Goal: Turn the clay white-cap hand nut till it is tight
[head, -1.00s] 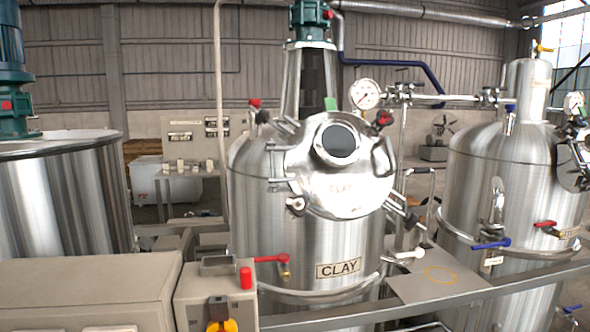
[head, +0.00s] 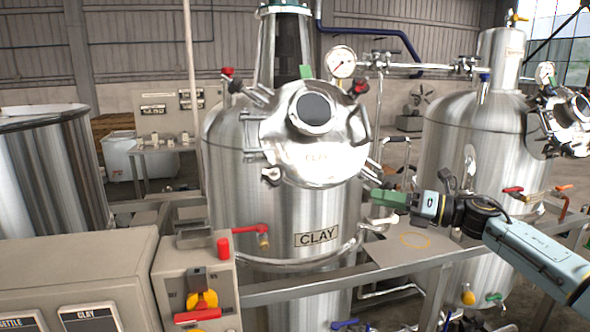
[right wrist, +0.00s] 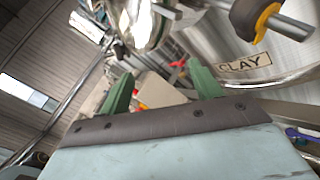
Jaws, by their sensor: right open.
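The clay tank (head: 285,215) stands in the middle of the head view, with a round lid (head: 325,155) on its front. Hand nuts sit around the lid's rim. The one at lower left (head: 271,176) is dark with a pale face, perhaps the white cap; I cannot tell surely. My right gripper (head: 390,199) is open and empty, right of the tank below the lid's lower right edge. In the right wrist view its green fingers (right wrist: 162,88) are apart with nothing gripped. A dark knob with a yellow ring (right wrist: 258,20) sits on a rod above them. My left gripper is not in view.
A control box (head: 195,280) with a red button stands front left. A red lever (head: 250,230) sticks out low on the tank. A rail (head: 290,291) runs across the front. A second closed tank (head: 470,155) stands to the right, behind my right arm.

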